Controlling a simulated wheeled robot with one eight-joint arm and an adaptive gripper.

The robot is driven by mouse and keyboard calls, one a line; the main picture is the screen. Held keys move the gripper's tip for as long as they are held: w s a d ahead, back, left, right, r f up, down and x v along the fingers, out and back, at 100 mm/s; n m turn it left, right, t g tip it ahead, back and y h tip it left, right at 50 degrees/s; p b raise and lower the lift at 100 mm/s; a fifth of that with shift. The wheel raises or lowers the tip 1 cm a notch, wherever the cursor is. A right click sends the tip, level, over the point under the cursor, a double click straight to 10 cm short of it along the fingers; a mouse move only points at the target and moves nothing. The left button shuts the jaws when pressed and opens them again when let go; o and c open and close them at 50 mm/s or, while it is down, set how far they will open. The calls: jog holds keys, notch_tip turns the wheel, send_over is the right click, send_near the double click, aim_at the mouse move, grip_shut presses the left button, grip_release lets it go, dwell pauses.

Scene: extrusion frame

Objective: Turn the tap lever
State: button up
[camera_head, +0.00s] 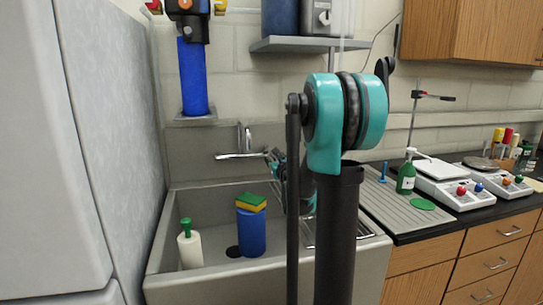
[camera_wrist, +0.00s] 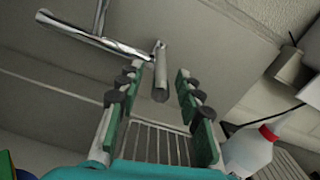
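The chrome tap (camera_head: 240,155) is on the wall behind the sink. In the wrist view its long bar (camera_wrist: 95,36) runs from the upper left to a short round chrome end piece (camera_wrist: 160,78), which appears to be the lever. My gripper (camera_wrist: 157,74) is open, with one green-padded finger on each side of this piece. Gaps show between the piece and both fingers in this view; how deep it sits between them I cannot tell. In the head view my gripper (camera_head: 277,162) is just right of the tap, partly hidden by my arm.
The grey sink (camera_head: 165,255) holds a white bottle (camera_head: 190,248) and a blue container (camera_head: 251,232) with a green-yellow sponge (camera_head: 251,202) on top. A blue cylinder (camera_head: 192,80) hangs above left. A shelf (camera_head: 300,44) is above. A green bottle (camera_head: 406,178) stands right of the sink.

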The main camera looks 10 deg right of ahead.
aim_at(271, 154)
jog(key=shift+w, duration=2.45)
grip_shut()
